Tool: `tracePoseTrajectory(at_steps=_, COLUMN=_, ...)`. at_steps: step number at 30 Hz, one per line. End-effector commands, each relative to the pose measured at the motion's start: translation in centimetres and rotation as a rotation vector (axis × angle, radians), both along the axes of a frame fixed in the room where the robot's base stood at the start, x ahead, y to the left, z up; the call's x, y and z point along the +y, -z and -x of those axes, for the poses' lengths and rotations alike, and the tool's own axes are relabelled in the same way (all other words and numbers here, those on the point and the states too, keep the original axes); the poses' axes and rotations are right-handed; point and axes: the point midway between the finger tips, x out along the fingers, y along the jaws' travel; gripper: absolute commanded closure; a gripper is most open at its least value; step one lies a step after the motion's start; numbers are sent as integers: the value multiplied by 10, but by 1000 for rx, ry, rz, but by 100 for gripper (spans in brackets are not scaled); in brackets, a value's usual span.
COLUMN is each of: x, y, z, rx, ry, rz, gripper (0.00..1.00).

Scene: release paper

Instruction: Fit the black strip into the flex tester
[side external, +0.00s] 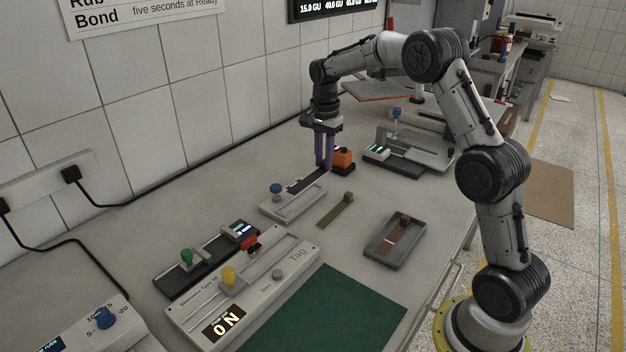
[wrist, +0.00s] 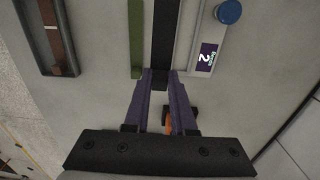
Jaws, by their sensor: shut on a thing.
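My gripper (side external: 324,167) has purple fingers pointing down and is shut on the near end of the black strip (side external: 308,183). In the wrist view, the fingertips (wrist: 160,82) close on a dark block at the end of the black strip (wrist: 166,35), which runs away to the top edge. I cannot tell whether the strip touches the table. A grey plate with a blue knob (side external: 293,203) lies right beside the strip; its label (wrist: 206,56) shows a 2 in the wrist view. No legible label says which device is the flex tester.
A green strip (side external: 335,211) lies parallel beside the black one. An orange block (side external: 343,158) stands right behind my fingers. A grey tray (side external: 375,252) holds a brown strip. A device with a display (side external: 378,152) stands at the back; more devices and a green mat (side external: 325,318) lie in front.

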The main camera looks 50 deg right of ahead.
Motion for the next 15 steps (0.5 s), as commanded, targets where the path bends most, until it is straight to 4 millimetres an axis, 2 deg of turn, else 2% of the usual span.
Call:
tracePoseTrajectory(at_steps=1, x=-3, y=12, z=-7, rx=5, ry=0, rz=-2, gripper=100)
tracePoseTrajectory(at_steps=6, x=-10, y=39, z=-28, rx=3, ry=0, rz=-1, gripper=100)
tracePoseTrajectory(at_steps=15, x=-15, y=56, z=-43, rx=0, ry=0, rz=0, gripper=100)
